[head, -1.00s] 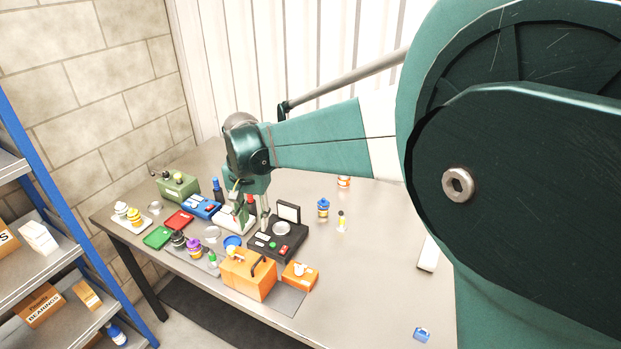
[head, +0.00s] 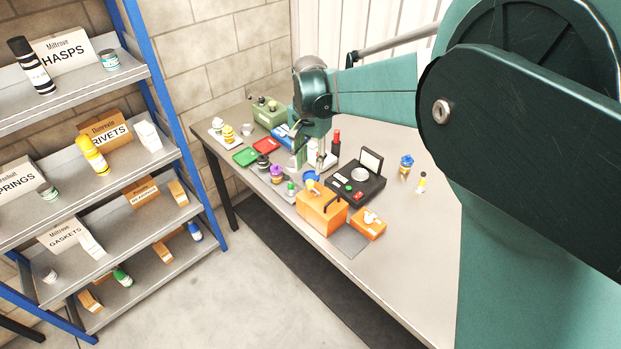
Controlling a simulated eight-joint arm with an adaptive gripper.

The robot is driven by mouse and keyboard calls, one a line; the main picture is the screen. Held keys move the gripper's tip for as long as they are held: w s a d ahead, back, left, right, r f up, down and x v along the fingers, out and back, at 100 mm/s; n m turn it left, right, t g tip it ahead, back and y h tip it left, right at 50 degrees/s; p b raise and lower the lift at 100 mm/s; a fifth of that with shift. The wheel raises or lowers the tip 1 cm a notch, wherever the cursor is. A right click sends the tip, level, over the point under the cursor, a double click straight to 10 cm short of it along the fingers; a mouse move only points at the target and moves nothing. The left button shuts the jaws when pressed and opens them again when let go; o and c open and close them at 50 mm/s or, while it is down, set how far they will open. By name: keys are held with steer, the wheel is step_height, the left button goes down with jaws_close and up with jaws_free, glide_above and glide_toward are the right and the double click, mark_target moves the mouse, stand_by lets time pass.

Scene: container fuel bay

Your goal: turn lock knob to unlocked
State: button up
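My gripper (head: 318,158) hangs low over the bench among the small devices, just left of the black box. Its fingers are tiny and partly lost among the devices, so I cannot tell if they are open or touching anything. The black box (head: 345,198) has a raised lid, a round pale disc and small green and red controls. A small orange box (head: 368,230) with a white knob-like part (head: 371,216) on top stands to the front right of it. I cannot tell which part is the lock knob or how it is turned.
Green (head: 245,156) and red (head: 266,145) trays, a green box (head: 268,112) and several bottles crowd the left. The bench (head: 400,250) is clearer at right. A stocked blue-framed shelf (head: 172,125) stands left.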

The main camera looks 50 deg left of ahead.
mark_target(310, 181)
steer(key=shift+f, duration=3.7)
steer(key=c, duration=0.9)
